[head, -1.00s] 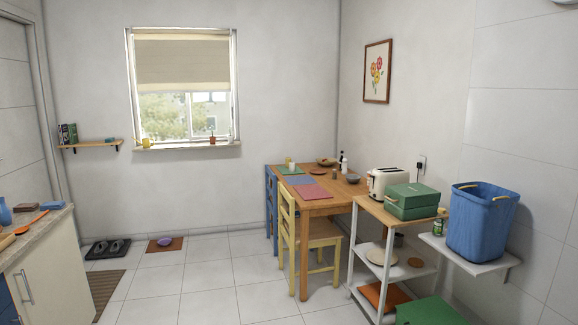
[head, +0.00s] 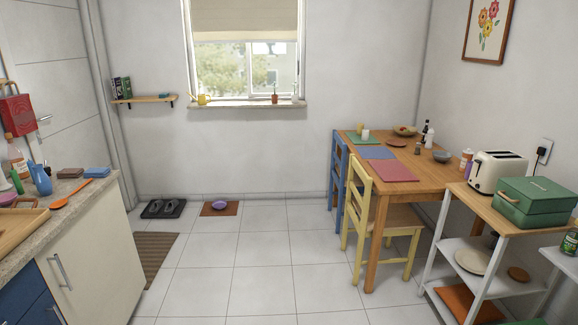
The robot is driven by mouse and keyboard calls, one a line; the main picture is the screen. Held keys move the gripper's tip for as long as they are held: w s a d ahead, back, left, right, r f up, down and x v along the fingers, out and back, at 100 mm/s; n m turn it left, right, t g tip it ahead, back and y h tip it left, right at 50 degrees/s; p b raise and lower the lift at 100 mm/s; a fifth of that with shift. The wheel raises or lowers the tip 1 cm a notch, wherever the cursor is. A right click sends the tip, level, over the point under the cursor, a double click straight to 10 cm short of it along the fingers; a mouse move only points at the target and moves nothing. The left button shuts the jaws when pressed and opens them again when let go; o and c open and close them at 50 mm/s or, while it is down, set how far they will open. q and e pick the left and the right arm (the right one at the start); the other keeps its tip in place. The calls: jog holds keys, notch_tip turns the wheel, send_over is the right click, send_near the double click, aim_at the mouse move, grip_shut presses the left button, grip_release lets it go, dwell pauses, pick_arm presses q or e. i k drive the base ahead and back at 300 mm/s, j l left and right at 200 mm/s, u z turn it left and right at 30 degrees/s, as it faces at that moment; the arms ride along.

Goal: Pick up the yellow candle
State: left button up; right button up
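On the far end of the wooden table (head: 405,180), two small upright things stand at the green placemat (head: 352,139). One is a pale cream, candle-like cylinder (head: 365,134); the other is a small yellowish-green thing (head: 359,128) just behind it. They are too small to tell surely whether either is the yellow candle. Neither of my grippers shows in the head view, and nothing is seen held.
A yellow chair (head: 362,215) and a blue chair (head: 339,185) stand at the table's left side. A shelf cart with a toaster (head: 497,171) and green box (head: 535,202) is at right. A counter (head: 75,200) is at left. The tiled floor between is clear.

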aim_at(360, 125)
jog(key=i, duration=4.55)
jog(key=j+u, duration=0.05)
jog(key=j, duration=0.2)
